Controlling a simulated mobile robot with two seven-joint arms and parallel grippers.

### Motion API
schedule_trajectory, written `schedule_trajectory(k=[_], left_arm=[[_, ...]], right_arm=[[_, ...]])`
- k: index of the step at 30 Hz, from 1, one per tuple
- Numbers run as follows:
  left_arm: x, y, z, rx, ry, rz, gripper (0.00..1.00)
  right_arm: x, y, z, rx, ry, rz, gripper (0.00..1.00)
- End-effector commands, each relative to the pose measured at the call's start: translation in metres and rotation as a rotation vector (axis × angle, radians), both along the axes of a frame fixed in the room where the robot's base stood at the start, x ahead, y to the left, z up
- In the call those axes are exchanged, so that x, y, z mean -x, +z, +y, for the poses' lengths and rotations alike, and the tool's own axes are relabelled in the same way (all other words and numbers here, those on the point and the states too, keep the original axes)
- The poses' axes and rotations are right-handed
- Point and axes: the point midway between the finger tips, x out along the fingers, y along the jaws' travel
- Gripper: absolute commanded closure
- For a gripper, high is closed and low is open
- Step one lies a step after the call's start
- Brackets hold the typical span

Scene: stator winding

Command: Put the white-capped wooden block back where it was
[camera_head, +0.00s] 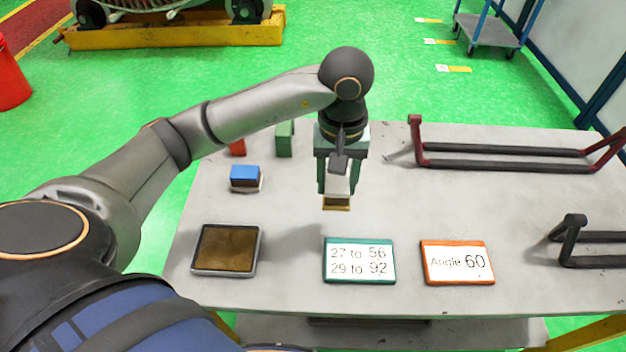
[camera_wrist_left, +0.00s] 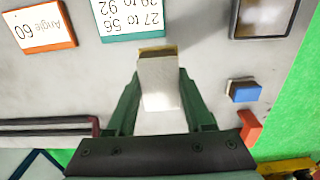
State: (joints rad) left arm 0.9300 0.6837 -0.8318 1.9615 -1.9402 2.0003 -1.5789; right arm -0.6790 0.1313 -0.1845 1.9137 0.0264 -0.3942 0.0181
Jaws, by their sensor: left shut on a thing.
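The white-capped wooden block (camera_head: 337,193) is in my left gripper (camera_head: 336,184), above the middle of the table. Its white cap faces up and a strip of bare wood shows at its lower end. In the left wrist view the block (camera_wrist_left: 158,82) sits between the two green fingers of the gripper (camera_wrist_left: 158,100), which are shut on it. From these views I cannot tell exactly how far its lower end is from the tabletop. My right gripper does not show.
A blue-topped block (camera_head: 245,177), a green block (camera_head: 285,140) and a red block (camera_head: 237,147) stand at the left. A brown tray (camera_head: 257,254), a number sign (camera_head: 325,262) and an angle sign (camera_head: 426,262) lie along the front. Dark bent bars (camera_head: 510,158) lie at the right.

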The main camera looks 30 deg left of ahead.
Motion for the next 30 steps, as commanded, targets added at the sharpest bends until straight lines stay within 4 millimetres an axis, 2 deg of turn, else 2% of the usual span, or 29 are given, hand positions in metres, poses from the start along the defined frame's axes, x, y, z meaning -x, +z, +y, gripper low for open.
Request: schedule_trajectory(k=[10,15,25,30], left_arm=[[-0.050,-0.036,0.067,-0.002,0.009,0.006,1.00],[-0.066,-0.071,0.086,0.000,0.004,0.006,1.00],[-0.079,-0.098,0.103,-0.001,0.002,0.004,1.00],[-0.078,-0.121,0.101,0.001,0.000,0.003,1.00]], right_arm=[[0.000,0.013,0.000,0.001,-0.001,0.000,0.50],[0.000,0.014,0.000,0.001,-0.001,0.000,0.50],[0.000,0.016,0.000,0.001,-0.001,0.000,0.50],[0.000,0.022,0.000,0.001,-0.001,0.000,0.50]])
